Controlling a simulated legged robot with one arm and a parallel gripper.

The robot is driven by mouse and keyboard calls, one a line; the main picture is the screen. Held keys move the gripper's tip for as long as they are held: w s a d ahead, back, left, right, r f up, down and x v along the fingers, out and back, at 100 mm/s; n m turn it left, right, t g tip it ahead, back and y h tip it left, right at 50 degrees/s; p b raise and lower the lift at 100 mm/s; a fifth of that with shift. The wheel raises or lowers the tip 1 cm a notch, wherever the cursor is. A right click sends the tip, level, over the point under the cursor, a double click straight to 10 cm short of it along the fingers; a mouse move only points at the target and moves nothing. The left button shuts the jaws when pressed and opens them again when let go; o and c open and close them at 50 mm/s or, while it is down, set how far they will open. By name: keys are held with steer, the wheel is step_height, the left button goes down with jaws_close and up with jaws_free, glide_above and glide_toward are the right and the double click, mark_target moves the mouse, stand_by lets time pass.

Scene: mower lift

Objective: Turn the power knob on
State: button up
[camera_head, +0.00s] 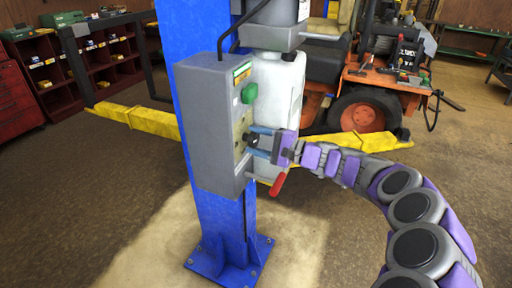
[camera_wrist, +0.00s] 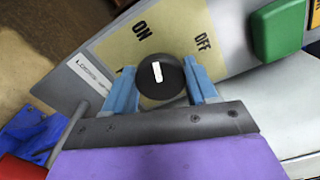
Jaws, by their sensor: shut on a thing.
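The black round power knob (camera_wrist: 160,78) is on a beige plate (camera_wrist: 110,52) marked ON and OFF. Its white mark stands nearly upright in the wrist view, leaning slightly left, nearer the ON label (camera_wrist: 140,30) than the OFF label (camera_wrist: 203,42). My gripper (camera_wrist: 161,88) has one blue finger on each side of the knob and is shut on it. In the head view my gripper (camera_head: 259,138) reaches from the right to the face of the grey control box (camera_head: 208,125); the knob is mostly hidden there.
A green button (camera_head: 249,93) sits above the knob, and a red handle (camera_head: 277,184) is below my gripper. The box is on a blue post (camera_head: 211,225). Yellow lift arms (camera_head: 150,121) and an orange mower (camera_head: 360,85) stand behind. The floor at left is clear.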

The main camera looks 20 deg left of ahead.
steer(key=shift+s+f+n, duration=0.1)
steer(key=shift+f+n, duration=0.05)
steer(key=shift+n, duration=0.8)
steer(key=shift+f+n, duration=0.1)
steer(key=shift+n, duration=0.85)
steer(key=shift+f, duration=0.1)
steer(key=o, duration=1)
steer(key=d+p, duration=0.1)
steer(key=d, duration=0.4)
steer(key=s+d+p, duration=0.1)
steer(key=d, duration=0.5)
steer(key=d+p, duration=0.1)
steer(key=d, duration=0.5)
steer(key=shift+s+d, duration=0.15)
steer(key=shift+d, duration=0.05)
